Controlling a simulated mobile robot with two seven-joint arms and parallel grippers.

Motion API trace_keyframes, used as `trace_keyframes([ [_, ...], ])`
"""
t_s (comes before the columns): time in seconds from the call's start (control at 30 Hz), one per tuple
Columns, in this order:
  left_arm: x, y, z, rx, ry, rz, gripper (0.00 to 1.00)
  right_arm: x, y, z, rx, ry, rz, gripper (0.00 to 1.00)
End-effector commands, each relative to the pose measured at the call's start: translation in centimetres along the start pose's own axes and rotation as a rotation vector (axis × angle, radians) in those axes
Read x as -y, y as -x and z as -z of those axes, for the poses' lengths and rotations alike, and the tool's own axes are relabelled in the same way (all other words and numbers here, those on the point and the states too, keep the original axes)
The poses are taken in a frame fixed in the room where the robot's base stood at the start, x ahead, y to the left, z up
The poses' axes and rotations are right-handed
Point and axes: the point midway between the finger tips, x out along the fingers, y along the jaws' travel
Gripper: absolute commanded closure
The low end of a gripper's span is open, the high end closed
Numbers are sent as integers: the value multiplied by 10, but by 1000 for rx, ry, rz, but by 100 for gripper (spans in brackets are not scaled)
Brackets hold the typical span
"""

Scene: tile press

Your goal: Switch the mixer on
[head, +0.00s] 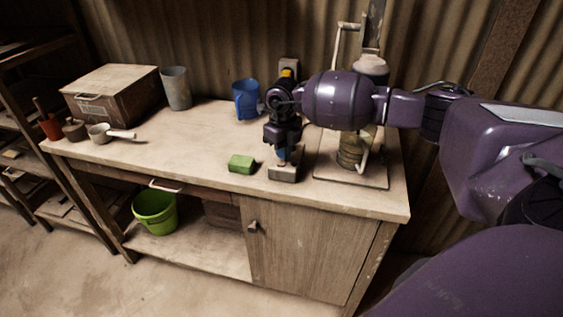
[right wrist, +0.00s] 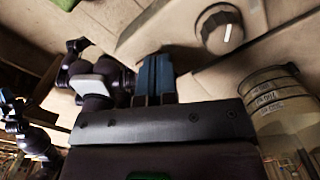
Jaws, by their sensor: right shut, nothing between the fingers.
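The mixer stands at the right end of the bench. Its upright head (head: 371,66) shows above my right arm, and a glass jar (head: 350,152) shows below it. The jar (right wrist: 280,97) also shows in the right wrist view. A small grey box (head: 285,174) sits on the bench left of the jar. A round dark knob (right wrist: 221,29) with a pale pointer is on a light housing in the right wrist view. My right gripper (head: 282,156) points down over the box, shut and empty. Its blue fingertips (right wrist: 154,76) appear below and left of the knob; contact cannot be told.
A green sponge (head: 241,164) lies left of the grey box. A blue jug (head: 246,99), a metal cup (head: 176,88) and a wooden box (head: 112,93) stand farther back. A white-handled pot (head: 101,133) is at left.

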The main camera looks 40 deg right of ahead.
Motion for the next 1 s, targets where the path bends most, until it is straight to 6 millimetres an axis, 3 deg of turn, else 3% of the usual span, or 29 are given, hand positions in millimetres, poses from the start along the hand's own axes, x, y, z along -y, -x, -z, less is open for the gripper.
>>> trace_keyframes([
  [0.67, 0, -1, -4, 5, 0, 0, 100, 0, -8, 0, -2, 0, -1, 100],
  [1.0, 1, 3, 9, -11, 1, 1, 100, 0, 10, 0, 2, 0, -1, 100],
])
